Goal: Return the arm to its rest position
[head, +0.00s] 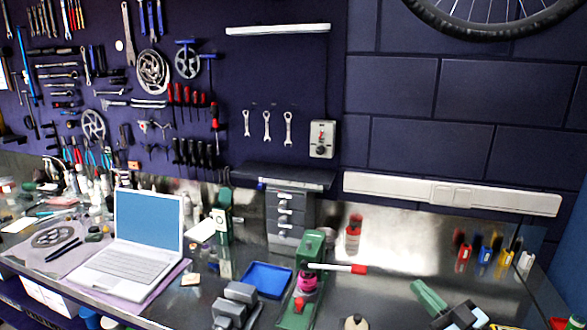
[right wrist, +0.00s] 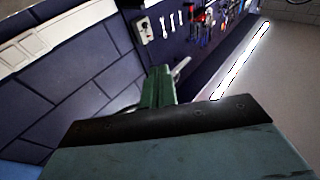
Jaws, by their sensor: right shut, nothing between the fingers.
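My right gripper (head: 420,288) shows at the bottom right of the head view, with green fingers pointing up and left over the bench. In the right wrist view its green fingers (right wrist: 158,85) are together, with nothing between them. Behind them in that view are the dark block wall and hanging tools. The gripper appears apart from the objects on the bench. My left gripper does not show in either view.
Grey blocks (head: 235,300) stand near the front. A tool board (head: 230,80) hangs behind.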

